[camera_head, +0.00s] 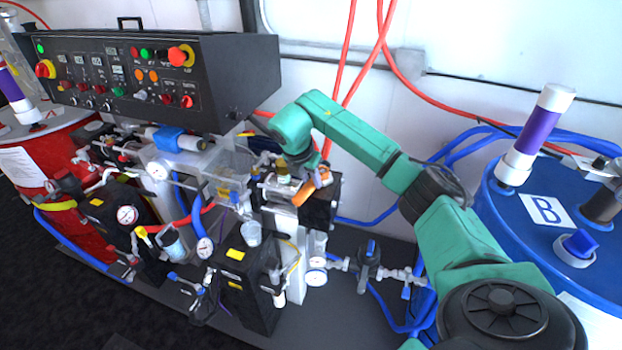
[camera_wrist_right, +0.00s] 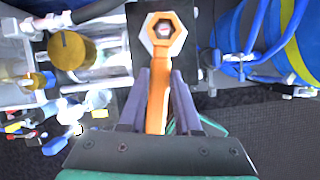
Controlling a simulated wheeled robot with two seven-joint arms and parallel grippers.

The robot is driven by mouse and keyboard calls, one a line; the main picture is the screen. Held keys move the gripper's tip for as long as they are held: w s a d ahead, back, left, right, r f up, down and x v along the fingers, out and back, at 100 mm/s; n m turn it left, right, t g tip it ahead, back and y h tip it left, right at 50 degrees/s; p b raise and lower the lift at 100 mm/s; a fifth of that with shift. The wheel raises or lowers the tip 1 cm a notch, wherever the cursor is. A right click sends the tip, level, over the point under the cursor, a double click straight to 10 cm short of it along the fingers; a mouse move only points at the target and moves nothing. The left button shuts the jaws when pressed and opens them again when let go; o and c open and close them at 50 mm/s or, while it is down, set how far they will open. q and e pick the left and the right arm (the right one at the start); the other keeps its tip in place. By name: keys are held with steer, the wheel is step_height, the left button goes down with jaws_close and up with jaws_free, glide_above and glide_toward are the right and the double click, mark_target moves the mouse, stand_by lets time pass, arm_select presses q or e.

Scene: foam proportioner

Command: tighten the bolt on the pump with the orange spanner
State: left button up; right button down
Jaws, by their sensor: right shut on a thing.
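The orange spanner (camera_wrist_right: 157,100) is held between the purple-grey fingers of my right gripper (camera_wrist_right: 161,75), which is shut on its handle. In the right wrist view its ring end points away from the gripper and lies around or directly over the bolt (camera_wrist_right: 163,30), which shows through the ring. I cannot tell how deep the ring sits. In the head view the spanner (camera_head: 303,192) is tilted over the black pump block (camera_head: 320,212), below my right gripper (camera_head: 312,178), whose fingers are partly hidden. My left gripper is not in view.
A black control panel (camera_head: 235,75) overhangs at the left. Pipes, gauges and a clear cup (camera_head: 252,233) crowd the area before the pump. A blue drum marked B (camera_head: 510,235) stands at the right. A brass knob (camera_wrist_right: 70,50) is left of the spanner in the wrist view.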

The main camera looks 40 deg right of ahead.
steer(key=shift+r, duration=0.1)
steer(key=c, duration=0.5)
jaws_free()
